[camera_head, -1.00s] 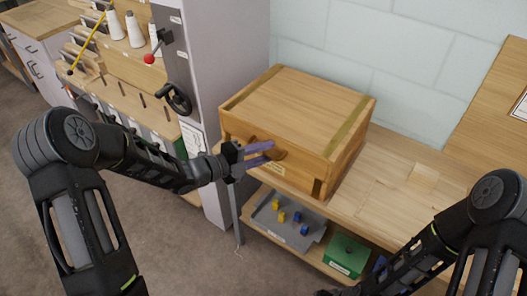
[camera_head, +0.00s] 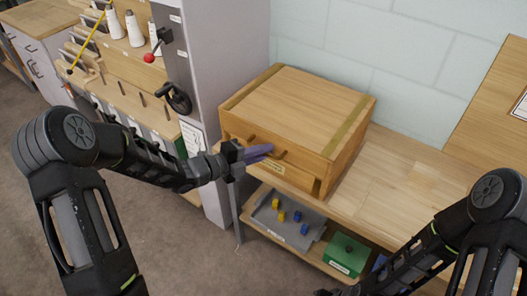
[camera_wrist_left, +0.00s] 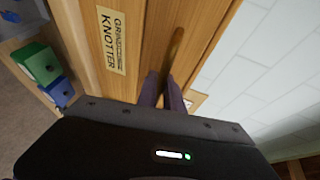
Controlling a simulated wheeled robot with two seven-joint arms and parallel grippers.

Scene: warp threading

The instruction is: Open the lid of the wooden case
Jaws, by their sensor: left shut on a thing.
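The wooden case (camera_head: 290,105) stands on the bench against the wall, its lid lying flat and closed. A wooden handle (camera_head: 279,154) sticks out of its front face above a small label. My left gripper (camera_head: 258,152) is at the front of the case with its purple fingers closed together on the handle. In the left wrist view the two fingers (camera_wrist_left: 164,88) pinch the near end of the handle (camera_wrist_left: 177,44), beside a label (camera_wrist_left: 111,40) reading "KNOTTER". My right arm comes in at the lower right, and its fingers are out of the picture.
A grey tray (camera_head: 262,222) with yellow and blue pieces and a green box (camera_head: 347,254) sit on the shelf below. The bench top (camera_head: 400,165) right of the case is mostly clear.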

